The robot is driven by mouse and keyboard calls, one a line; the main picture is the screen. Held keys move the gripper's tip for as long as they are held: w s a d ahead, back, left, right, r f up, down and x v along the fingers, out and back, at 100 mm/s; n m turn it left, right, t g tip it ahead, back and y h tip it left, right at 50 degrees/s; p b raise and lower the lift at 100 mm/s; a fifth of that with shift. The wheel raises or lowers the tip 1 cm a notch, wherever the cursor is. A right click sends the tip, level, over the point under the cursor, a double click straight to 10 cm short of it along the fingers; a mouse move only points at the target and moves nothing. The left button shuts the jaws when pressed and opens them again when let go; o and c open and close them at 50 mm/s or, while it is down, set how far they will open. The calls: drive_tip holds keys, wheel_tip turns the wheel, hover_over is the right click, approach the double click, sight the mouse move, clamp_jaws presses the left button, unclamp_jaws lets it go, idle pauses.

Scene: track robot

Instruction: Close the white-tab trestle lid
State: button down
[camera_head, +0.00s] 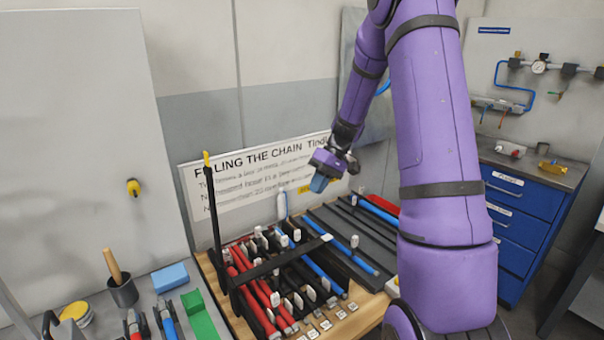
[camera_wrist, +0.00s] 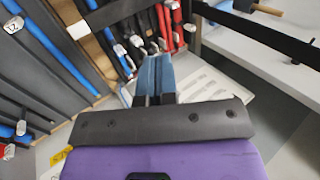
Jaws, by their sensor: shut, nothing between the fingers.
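A black bar with a white tab (camera_head: 326,238) at its right end lies nearly level across red and blue rods in a black rack. The white tab also appears in the wrist view (camera_wrist: 78,30), at upper left. A second black bar with a yellow tip (camera_head: 206,158) stands upright at the rack's left end. My gripper (camera_head: 319,184) is shut and empty, with blue fingers pointing down. It hangs above and behind the rack, apart from the white tab. In the wrist view my fingers (camera_wrist: 155,75) are together, with rods beyond them.
A printed sign (camera_head: 235,185) leans on the wall behind the rack. Dark slotted trays (camera_head: 350,235) with rods lie right of it. A grey bench at left holds a blue block (camera_head: 170,277), a green block (camera_head: 198,315) and tools. A blue drawer cabinet (camera_head: 520,195) stands at right.

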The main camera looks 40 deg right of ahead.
sight(327, 237)
drive_tip(key=d+f+y, duration=0.2)
drive_tip(key=f, duration=0.4)
drive_tip(key=d+f+y, duration=0.2)
drive_tip(key=f, duration=0.4)
drive_tip(key=d+f+y, duration=0.2)
drive_tip(key=f, duration=0.4)
drive_tip(key=shift+d+f+y, duration=0.15)
drive_tip(key=shift+d+y, duration=0.15)
drive_tip(key=shift+f, duration=0.25)
drive_tip(key=shift+s+f, duration=0.1)
drive_tip(key=shift+s, duration=0.05)
drive_tip(key=d+r, duration=0.8)
drive_tip(key=d, duration=0.1)
drive_tip(key=shift+d+r, duration=0.15)
drive_tip(key=shift+r, duration=0.05)
drive_tip(key=shift+w+r, duration=0.1)
drive_tip(key=shift+w, duration=0.1)
